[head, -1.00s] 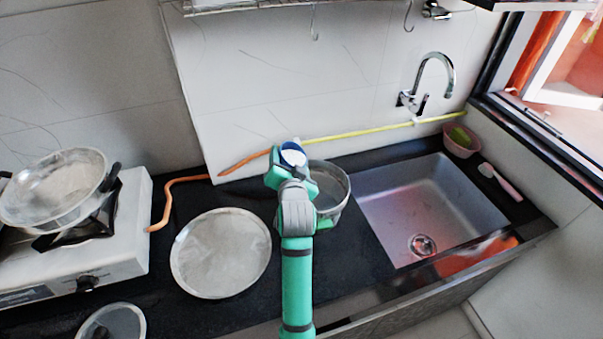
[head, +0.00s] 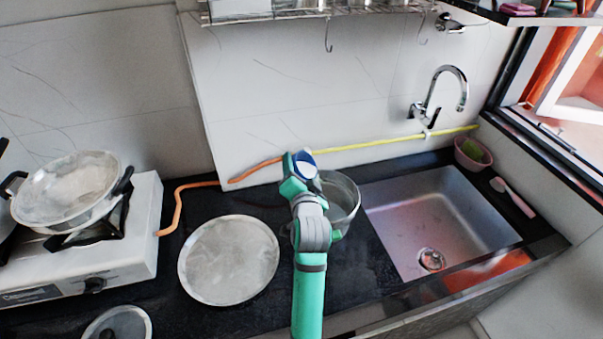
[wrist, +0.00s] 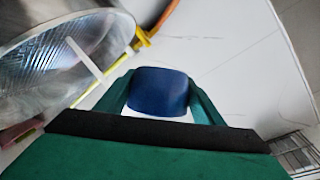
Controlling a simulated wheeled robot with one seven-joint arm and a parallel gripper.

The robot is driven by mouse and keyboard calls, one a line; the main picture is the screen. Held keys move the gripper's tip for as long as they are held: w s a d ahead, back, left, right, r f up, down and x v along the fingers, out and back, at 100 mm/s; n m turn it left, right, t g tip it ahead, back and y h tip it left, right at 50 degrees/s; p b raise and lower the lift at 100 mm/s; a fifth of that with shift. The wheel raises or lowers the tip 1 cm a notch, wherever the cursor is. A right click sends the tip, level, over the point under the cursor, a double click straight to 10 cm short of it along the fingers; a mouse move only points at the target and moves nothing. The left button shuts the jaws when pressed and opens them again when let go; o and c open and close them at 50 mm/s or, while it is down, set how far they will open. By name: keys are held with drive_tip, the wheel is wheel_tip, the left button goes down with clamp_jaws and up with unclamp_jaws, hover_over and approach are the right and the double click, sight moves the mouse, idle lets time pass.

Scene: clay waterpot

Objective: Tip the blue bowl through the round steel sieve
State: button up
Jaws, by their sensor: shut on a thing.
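The blue bowl (head: 306,160) is held up in the head view, at the end of my arm. It is tilted, with its pale inside partly showing. My gripper (wrist: 160,98) is shut on it, with a green finger on each side of the blue bowl (wrist: 158,90) in the wrist view. The round steel sieve (head: 346,198) is on the counter behind and to the right of my arm, partly hidden by it. In the wrist view the steel sieve (wrist: 70,45) fills the upper left, beside the bowl. I cannot tell what the bowl contains.
A flat round metal lid (head: 228,260) lies left of my arm. A steel pan (head: 68,190) sits on the white stove (head: 110,245) at the left. The sink (head: 440,215) is at the right. A wall and yellow-orange hose (head: 390,143) run behind.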

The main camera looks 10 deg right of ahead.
idle(0.4)
drive_tip(key=shift+r+m+t, duration=0.1)
drive_tip(key=shift+m+t, duration=0.3)
drive_tip(key=shift+m, duration=0.2)
drive_tip(key=shift+d+m, duration=0.1)
drive_tip(key=shift+m, duration=0.3)
drive_tip(key=shift+y, duration=0.3)
drive_tip(key=shift+s+d, duration=0.1)
drive_tip(key=shift+r+m+t, duration=0.1)
drive_tip(key=shift+m+t, duration=0.4)
drive_tip(key=shift+m, duration=0.2)
drive_tip(key=shift+d, duration=0.1)
